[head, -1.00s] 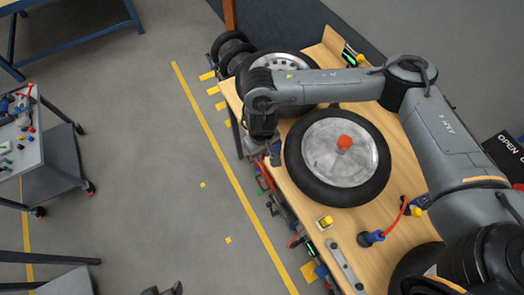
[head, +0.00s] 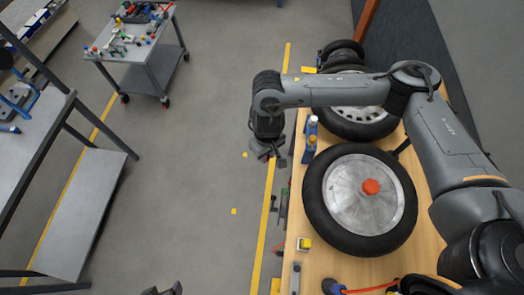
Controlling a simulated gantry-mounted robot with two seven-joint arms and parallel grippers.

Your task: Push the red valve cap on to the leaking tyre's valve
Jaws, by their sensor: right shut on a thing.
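My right gripper (head: 268,152) hangs over the floor just left of the bench edge, pointing down. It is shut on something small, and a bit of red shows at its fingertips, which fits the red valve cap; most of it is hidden. A black tyre on a silver wheel (head: 340,207) with a red hub knob (head: 370,187) lies flat on the bench, right of and below the gripper. A second tyred wheel (head: 352,118) lies behind it, partly covered by my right arm. I cannot make out a valve or which tyre leaks. My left gripper (head: 163,289) barely shows at the bottom edge.
The wooden bench (head: 420,262) carries a blue bottle (head: 311,130), a yellow-topped block (head: 304,244) and a red hose (head: 370,287). A grey trolley (head: 143,52) with small coloured parts stands upper left. A grey shelf unit (head: 75,215) stands at left. Floor between is clear.

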